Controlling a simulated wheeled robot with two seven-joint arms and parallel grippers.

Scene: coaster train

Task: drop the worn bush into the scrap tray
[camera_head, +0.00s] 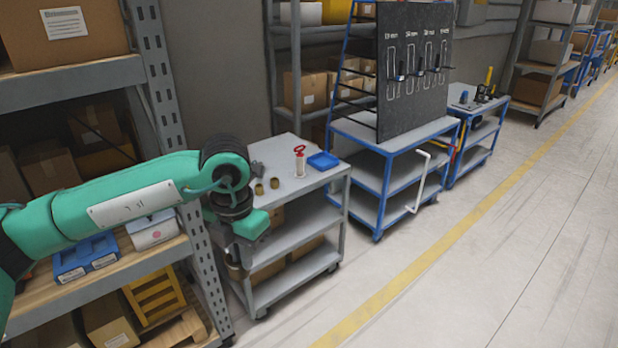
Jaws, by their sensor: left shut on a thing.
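My left gripper (234,262) points down beside the left front of the grey cart (312,186), outside its top. It is shut on a small brownish piece that looks like the worn bush (235,272), partly hidden by the fingers. Two brass-coloured bushes stand on the cart top, one at the left (259,189) and one just right of it (274,183). A small blue tray (323,161), which looks like the scrap tray, lies at the right of the cart top. My right gripper is not in view.
A grey part (257,169) lies behind the bushes. A shelf rack (165,75) stands close at left. A blue cart with a dark board (415,70) stands right; the floor is clear.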

